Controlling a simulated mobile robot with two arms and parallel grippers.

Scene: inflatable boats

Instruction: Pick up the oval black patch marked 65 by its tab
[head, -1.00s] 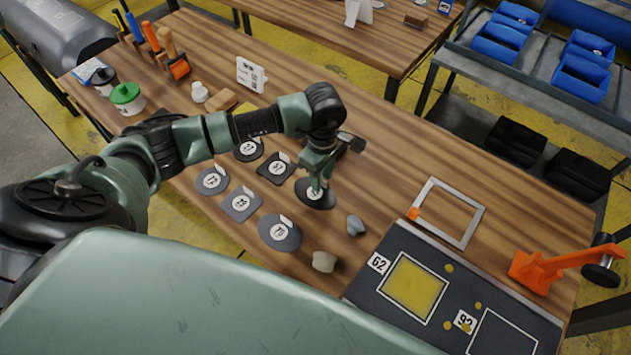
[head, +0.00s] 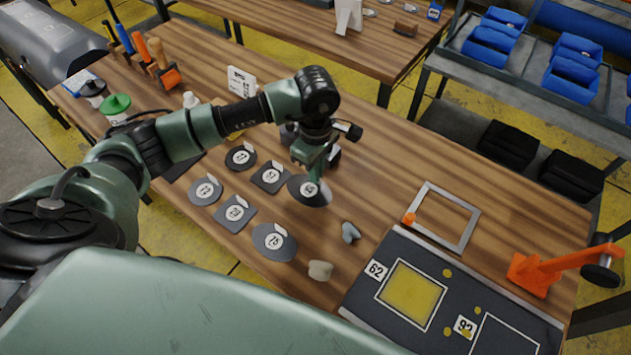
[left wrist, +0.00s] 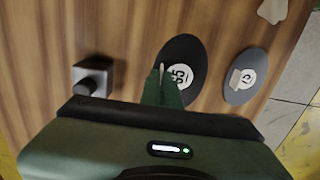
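The oval black patch marked 65 (head: 309,194) hangs tilted just above the wooden table, under my left gripper (head: 317,172). In the left wrist view the patch (left wrist: 188,65) shows its white label, and the fingers of my left gripper (left wrist: 164,88) are closed together at its tab. The fingers hide most of the tab. My right gripper is not in view.
Several other dark tabbed patches lie to the left, including an oval one marked 75 (head: 274,242). A metal frame (head: 470,225), a dark panel (head: 360,298) and an orange tool (head: 535,272) are at right.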

